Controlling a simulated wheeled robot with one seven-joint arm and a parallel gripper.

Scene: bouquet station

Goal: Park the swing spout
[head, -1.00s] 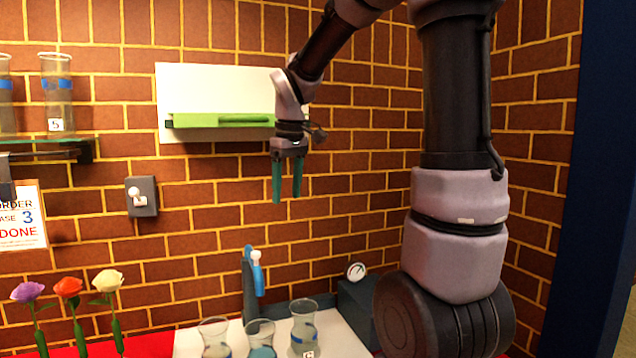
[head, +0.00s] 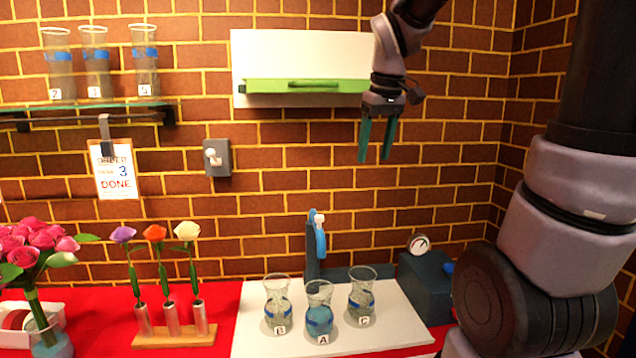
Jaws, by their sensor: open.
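The blue swing spout (head: 320,238) stands at the back of the white board, against the brick wall, with a small white knob at its top. It points down and toward the front, behind the three glass vases. Vase B (head: 276,305), vase A (head: 319,310) and vase C (head: 362,297) stand on the board with blue bands; A is in front. My gripper (head: 377,155) is open and empty, with its two teal fingers pointing down. It is in the air above and to the right of the spout, well apart from it.
A green-fronted wall unit (head: 306,86) is beside my gripper. A gauge box (head: 427,280) stands right of the vases. A wooden stand (head: 175,337) with three flowers and a rose bouquet (head: 38,248) are at left. A wall switch (head: 217,158) and a shelf (head: 90,110) with vases are higher up.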

